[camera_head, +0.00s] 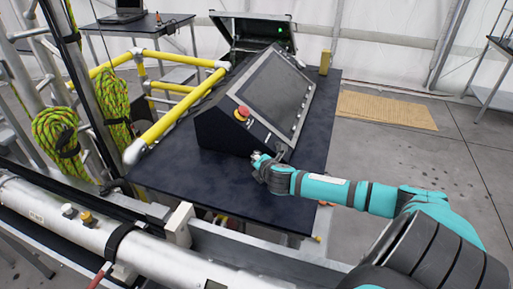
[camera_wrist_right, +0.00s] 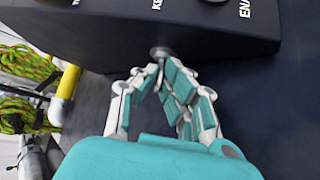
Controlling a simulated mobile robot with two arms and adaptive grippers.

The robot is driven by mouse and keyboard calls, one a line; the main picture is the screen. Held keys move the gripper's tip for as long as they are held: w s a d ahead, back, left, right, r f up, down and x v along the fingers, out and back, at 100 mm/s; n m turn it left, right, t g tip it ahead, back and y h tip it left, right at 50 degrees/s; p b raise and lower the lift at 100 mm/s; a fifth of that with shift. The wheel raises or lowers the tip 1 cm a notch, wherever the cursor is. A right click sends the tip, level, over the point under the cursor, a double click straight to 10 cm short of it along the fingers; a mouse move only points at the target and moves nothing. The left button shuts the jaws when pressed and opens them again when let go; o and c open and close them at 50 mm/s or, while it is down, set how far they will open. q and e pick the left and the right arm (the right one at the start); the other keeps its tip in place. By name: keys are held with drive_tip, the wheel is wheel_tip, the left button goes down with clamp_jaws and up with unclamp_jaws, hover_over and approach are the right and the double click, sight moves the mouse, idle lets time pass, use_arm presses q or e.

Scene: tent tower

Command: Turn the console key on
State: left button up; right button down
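The console (camera_head: 217,130) is a dark sloped box with a large screen (camera_head: 275,92), standing on a dark table. In the right wrist view, its lower edge (camera_wrist_right: 110,45) carries partly visible white lettering and a round metal key switch (camera_wrist_right: 161,52). My right gripper (camera_head: 262,160) is at the console's near lower corner. In the wrist view its fingers (camera_wrist_right: 158,68) converge at the key switch and look shut on the key. The key itself is mostly hidden between the fingertips, so its turn angle cannot be read. My left gripper is not in view.
A red emergency button (camera_head: 242,113) sits on the console just above my right gripper. An open case (camera_head: 253,35) stands behind the console. Yellow rails (camera_head: 180,107) and coiled green ropes (camera_head: 58,135) are at left. The dark table top (camera_head: 215,185) is clear in front.

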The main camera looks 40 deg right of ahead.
drive_tip(key=m+t+b, duration=0.1)
drive_tip(key=b, duration=0.2)
drive_tip(key=f+m+t+b, duration=0.1)
drive_tip(key=b, duration=0.1)
drive_tip(key=m+t+b, duration=0.1)
drive_tip(key=t+b, duration=0.1)
drive_tip(key=b, duration=0.1)
drive_tip(key=shift+s+d+f+b, duration=0.1)
drive_tip(key=shift+s+f+b, duration=0.1)
drive_tip(key=shift+f+b, duration=0.1)
drive_tip(key=shift+r+m+t+b, duration=0.25)
drive_tip(key=shift+m+t+b, duration=0.15)
drive_tip(key=shift+b, duration=0.5)
drive_tip(key=c, duration=1.5)
unclamp_jaws()
